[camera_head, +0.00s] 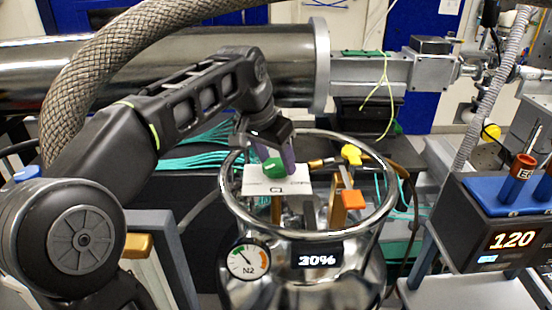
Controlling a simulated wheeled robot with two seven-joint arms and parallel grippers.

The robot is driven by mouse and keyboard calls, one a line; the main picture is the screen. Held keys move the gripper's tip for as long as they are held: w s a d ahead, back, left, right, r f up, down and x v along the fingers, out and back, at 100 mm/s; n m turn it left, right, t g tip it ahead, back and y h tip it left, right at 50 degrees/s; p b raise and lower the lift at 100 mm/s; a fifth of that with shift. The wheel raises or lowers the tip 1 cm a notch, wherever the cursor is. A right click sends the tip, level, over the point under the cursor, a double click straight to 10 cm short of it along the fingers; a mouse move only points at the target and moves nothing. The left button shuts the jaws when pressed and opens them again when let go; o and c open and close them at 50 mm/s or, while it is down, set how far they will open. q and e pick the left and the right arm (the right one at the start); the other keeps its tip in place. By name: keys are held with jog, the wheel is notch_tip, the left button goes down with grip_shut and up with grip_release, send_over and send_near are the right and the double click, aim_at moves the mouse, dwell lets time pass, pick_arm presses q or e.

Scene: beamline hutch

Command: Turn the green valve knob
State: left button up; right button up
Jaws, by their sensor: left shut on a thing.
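The green valve knob (275,169) sits at the white label plate on top of a shiny metal dewar (235,205), inside its ring-shaped rim. My left gripper (274,160) reaches down from above and is shut on the green knob; its purple-grey fingers are around it and partly hide it. A yellow knob (351,154) and an orange knob (353,200) are to the right of it, apart from the gripper. My right gripper is not in view.
The dewar's ring rim surrounds the knobs. A gauge marked N2 (248,262) and a 20% display (317,258) are on its front. A device showing 120 (513,240) stands right. A large metal pipe (190,70) and a braided hose (90,85) lie behind.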

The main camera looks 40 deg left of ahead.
aim_at(267, 182)
pick_arm(q)
jog(key=shift+m+h, duration=0.3)
jog(key=shift+m, duration=0.3)
jog(key=o, duration=1.4)
jog(key=shift+r, duration=0.1)
jog(key=v, duration=0.7)
jog(key=shift+s+r+p, duration=0.15)
jog(key=shift+r+p, duration=0.2)
jog(key=shift+p, duration=0.05)
